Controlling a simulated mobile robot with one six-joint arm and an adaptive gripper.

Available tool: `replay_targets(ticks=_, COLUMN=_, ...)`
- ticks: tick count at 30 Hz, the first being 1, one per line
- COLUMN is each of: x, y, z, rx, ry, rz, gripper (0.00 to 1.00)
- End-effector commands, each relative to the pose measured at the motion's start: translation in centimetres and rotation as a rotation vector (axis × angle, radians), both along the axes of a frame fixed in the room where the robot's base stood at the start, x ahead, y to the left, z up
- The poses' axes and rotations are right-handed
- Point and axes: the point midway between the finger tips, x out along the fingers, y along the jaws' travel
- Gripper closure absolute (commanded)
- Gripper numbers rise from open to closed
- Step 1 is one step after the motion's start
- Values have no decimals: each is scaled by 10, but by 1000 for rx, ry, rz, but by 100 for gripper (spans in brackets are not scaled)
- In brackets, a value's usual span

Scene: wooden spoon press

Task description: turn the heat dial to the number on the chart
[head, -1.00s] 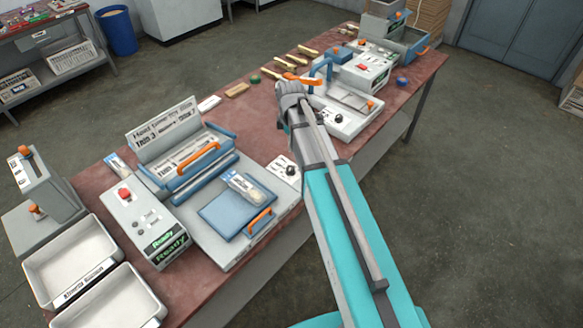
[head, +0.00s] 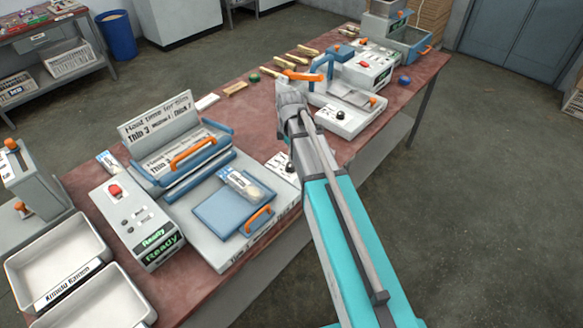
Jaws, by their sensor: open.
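The heat chart (head: 160,114) stands upright behind the near blue and grey press; its large print is partly legible, with "Thin 3" and a number for Thick that looks like 7. A small black dial (head: 290,167) sits on a white plate (head: 277,164) at the press's right, partly hidden by my arm; its setting is not readable. Another black dial (head: 340,114) is on the front of the far white machine. My gripper (head: 290,95) is open at the end of my arm, above the table between the two machines. Its fingertips are hard to make out and touch nothing I can see.
A control box (head: 133,222) with a red button and green "Ready" display stands left of the press. White trays (head: 60,262) are at the left front. Wooden pieces (head: 284,62) lie at the back.

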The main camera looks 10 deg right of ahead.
Motion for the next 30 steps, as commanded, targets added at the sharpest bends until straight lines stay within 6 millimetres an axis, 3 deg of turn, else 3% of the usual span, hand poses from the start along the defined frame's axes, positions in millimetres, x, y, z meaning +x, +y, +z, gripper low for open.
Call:
replay_targets(ticks=18, x=0, y=0, z=-50, rx=0, ry=0, rz=0, gripper=21)
replay_targets(ticks=30, x=0, y=0, z=-62, rx=0, ry=0, rz=1, gripper=21)
